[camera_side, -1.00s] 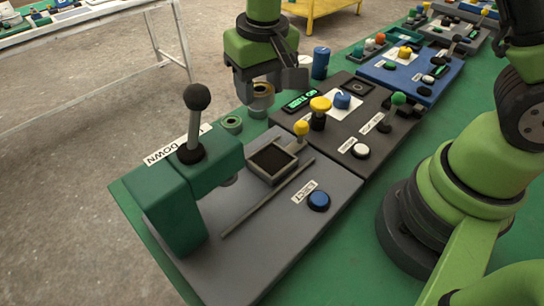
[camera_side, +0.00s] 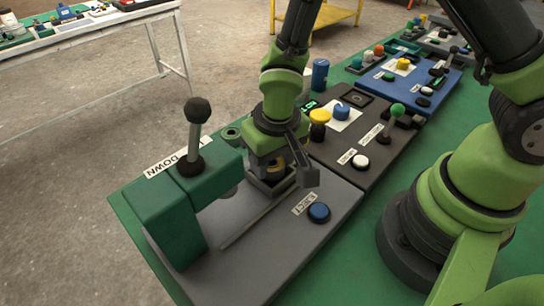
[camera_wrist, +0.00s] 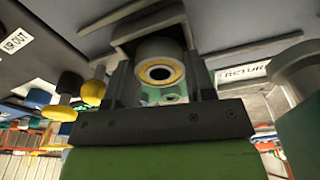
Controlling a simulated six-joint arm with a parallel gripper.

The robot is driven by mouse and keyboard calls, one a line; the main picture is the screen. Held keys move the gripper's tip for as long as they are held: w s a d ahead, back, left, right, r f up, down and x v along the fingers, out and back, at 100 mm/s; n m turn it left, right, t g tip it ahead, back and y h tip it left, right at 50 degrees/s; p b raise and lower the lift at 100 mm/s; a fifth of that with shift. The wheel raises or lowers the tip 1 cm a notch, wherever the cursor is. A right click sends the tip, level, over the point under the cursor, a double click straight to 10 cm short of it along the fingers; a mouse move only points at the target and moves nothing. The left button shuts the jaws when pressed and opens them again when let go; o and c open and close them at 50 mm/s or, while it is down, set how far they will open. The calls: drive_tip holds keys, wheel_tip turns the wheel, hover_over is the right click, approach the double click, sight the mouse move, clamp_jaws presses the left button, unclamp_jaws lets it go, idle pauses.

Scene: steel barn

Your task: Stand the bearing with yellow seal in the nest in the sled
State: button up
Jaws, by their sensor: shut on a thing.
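My gripper (camera_side: 284,172) is shut on the bearing with yellow seal (camera_wrist: 160,73), which sits between its two fingers in the wrist view. The bearing's ring face and yellow seal look toward the wrist camera. In the side view the gripper is low over the sled (camera_side: 266,187), a small grey tray with a dark nest, and covers part of it. The sled's rim (camera_wrist: 150,22) shows just past the bearing in the wrist view. I cannot tell whether the bearing touches the nest.
The green press (camera_side: 175,205) with its black-knobbed lever (camera_side: 198,112) stands close left of my gripper. A blue button (camera_side: 318,212) is on the grey plate to the right. A dark panel with a yellow knob (camera_side: 320,117) and a white button (camera_side: 360,161) lies behind.

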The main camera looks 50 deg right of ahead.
drive_tip(key=shift+f, duration=0.2)
drive_tip(key=o, duration=1)
drive_tip(key=shift+c, duration=0.2)
drive_tip(key=shift+r, duration=0.1)
wheel_tip(320, 180, up, 12)
drive_tip(key=s, duration=0.1)
wheel_tip(320, 180, up, 9)
drive_tip(key=m+t+y, duration=0.1)
drive_tip(key=t, duration=0.2)
hover_over(276, 167)
drive_tip(key=s+d, duration=0.5)
drive_tip(key=s+d+r+t+y, duration=0.1)
drive_tip(key=s+d+r+t, duration=0.1)
drive_tip(key=s+r, duration=0.2)
drive_tip(key=s, duration=0.2)
drive_tip(key=shift+s+d+m+t, duration=0.3)
drive_tip(key=shift+s+m+t, duration=0.1)
